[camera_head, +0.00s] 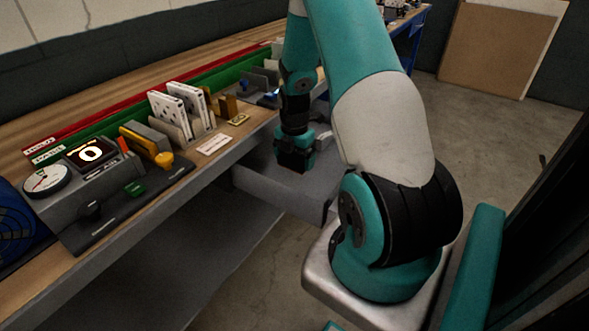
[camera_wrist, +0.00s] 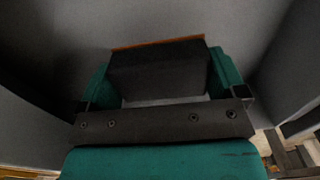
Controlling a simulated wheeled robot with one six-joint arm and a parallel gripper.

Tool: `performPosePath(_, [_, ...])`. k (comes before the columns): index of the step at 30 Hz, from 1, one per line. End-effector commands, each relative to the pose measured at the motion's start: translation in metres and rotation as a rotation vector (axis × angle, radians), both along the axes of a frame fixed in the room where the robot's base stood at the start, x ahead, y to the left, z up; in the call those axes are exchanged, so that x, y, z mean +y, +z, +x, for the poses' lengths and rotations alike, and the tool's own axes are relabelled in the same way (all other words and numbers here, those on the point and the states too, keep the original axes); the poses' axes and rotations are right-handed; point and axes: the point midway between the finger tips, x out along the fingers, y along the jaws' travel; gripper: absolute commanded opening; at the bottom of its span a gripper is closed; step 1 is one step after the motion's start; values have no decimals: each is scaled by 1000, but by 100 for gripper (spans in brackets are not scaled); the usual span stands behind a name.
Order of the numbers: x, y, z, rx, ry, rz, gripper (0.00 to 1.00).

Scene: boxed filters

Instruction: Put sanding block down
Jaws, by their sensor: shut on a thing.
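The sanding block (camera_wrist: 156,70) is a dark grey block with a thin orange-brown edge along its far side. My gripper (camera_wrist: 163,82) is shut on it, with one teal finger at each side. In the head view, my gripper (camera_head: 294,160) points down over the open grey drawer (camera_head: 262,192) under the bench. In the wrist view, grey drawer surfaces (camera_wrist: 40,80) lie around the block. I cannot tell whether the block touches the drawer floor.
The wooden bench (camera_head: 235,132) carries white patterned filters (camera_head: 170,108) in a holder, a grey device with a dial (camera_head: 45,180), and yellow items (camera_head: 145,140). The bench edge is close to the left of my gripper. Concrete floor is open at the right.

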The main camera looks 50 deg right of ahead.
Motion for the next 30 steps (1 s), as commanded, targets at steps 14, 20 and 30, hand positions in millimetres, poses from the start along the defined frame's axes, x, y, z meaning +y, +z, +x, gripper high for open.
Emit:
performPosePath(14, [0, -44, 0, -1, 0, -1, 55])
performPosePath(20, [0, -45, 0, -1, 0, -1, 55])
performPosePath(30, [0, -47, 0, -1, 0, -1, 100])
